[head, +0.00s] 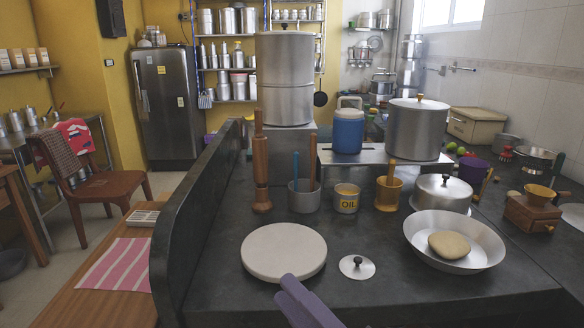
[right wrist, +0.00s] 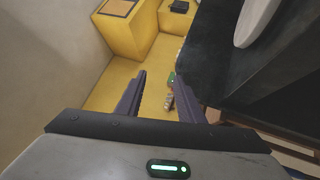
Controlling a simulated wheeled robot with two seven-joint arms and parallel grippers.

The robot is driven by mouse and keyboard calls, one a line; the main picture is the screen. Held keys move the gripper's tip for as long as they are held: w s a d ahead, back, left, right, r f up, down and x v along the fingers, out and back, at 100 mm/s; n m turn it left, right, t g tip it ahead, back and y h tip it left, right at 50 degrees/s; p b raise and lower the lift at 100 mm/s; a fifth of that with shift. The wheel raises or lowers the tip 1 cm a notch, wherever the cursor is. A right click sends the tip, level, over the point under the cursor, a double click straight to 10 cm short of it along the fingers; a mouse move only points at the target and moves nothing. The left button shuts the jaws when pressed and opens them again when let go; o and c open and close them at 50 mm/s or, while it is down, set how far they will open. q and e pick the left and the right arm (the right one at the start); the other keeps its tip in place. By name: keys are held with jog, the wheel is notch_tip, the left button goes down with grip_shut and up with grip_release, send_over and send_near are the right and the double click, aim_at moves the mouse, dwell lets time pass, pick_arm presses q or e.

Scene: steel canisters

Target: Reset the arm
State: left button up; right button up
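My right gripper (head: 290,284) shows as purple fingers at the bottom middle of the head view, just in front of the round white board (head: 284,251) on the dark counter (head: 350,296). In the right wrist view its two fingers (right wrist: 158,84) stand apart with nothing between them. Beyond them are yellow surfaces well below. My left gripper is in neither view.
A steel lid (head: 357,267) lies right of the board. A steel bowl (head: 480,232) with dough (head: 449,245) stands farther right. Behind are an oil tin (head: 346,199), a mortar (head: 388,193) and a wooden mill (head: 261,180). A raised ledge (head: 190,215) bounds the counter's left.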

jog(key=s+d+f+m+h, duration=0.1)
jog(key=d+f+m+h, duration=0.4)
jog(key=f+m, duration=0.35)
jog(key=s+d+f+m+h, duration=0.1)
jog(key=d+f+m+h, duration=0.35)
jog(key=f+m, duration=0.4)
jog(key=s+d+f+m+g+h, duration=0.1)
jog(key=s+d+f+m+g, duration=0.2)
jog(key=s+f, duration=0.4)
jog(key=s+d+f+m+g+h, duration=0.2)
jog(key=s+f+m+g, duration=0.2)
jog(key=s+f, duration=0.4)
notch_tip(320, 180, down, 2)
jog(key=shift+s+d+f+m+p, duration=0.25)
jog(key=shift+d+m+p, duration=0.15)
jog(key=shift+m, duration=0.3)
